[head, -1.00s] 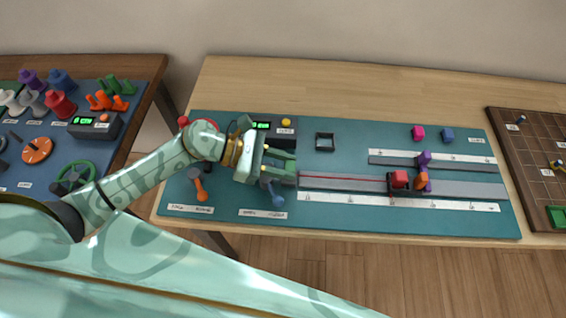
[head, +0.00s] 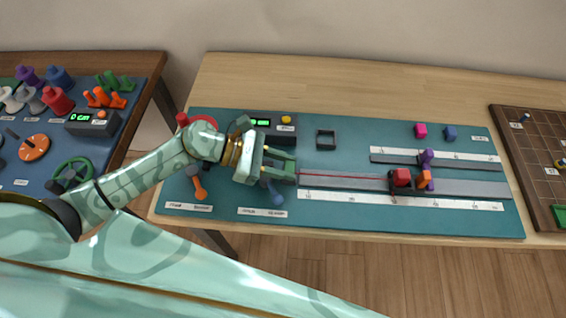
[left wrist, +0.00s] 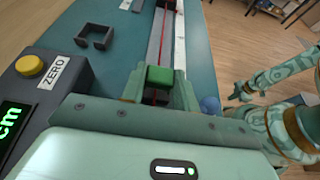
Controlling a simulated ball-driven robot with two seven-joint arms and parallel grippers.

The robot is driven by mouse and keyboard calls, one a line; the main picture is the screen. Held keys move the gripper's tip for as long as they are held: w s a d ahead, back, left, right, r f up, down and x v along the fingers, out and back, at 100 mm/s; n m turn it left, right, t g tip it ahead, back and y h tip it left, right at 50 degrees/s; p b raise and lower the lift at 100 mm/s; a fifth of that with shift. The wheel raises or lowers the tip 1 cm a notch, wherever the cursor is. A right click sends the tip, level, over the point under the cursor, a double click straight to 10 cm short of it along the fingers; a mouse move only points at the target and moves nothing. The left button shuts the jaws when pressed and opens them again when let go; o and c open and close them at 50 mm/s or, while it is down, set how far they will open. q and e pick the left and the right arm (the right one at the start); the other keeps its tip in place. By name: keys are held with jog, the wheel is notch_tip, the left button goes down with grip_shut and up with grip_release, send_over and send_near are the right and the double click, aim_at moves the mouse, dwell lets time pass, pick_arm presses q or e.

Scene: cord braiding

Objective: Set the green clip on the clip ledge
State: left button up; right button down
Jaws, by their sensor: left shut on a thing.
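The green clip (left wrist: 159,78) is a small green block between the fingers of my left gripper in the left wrist view. My left gripper (left wrist: 160,92) is shut on it, with the red cord line running just ahead. In the head view my left gripper (head: 292,168) is low over the left end of the long grey track; the clip is hard to tell from the green fingers there. I cannot tell for sure which part is the clip ledge. My right arm shows at the right of the left wrist view, its gripper too small to read.
A dark square frame (head: 326,140) stands behind the track. A readout box with a yellow button (head: 286,119) is behind my left gripper. The board's front right is clear.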

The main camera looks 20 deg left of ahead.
pick_arm(q)
jog(key=shift+f, duration=0.25)
jog(key=shift+f+b, duration=0.25)
jog(key=shift+b, duration=0.15)
jog(key=o, duration=1)
jog(key=shift+r, duration=0.1)
notch_tip(320, 180, up, 8)
jog(key=p, duration=0.6)
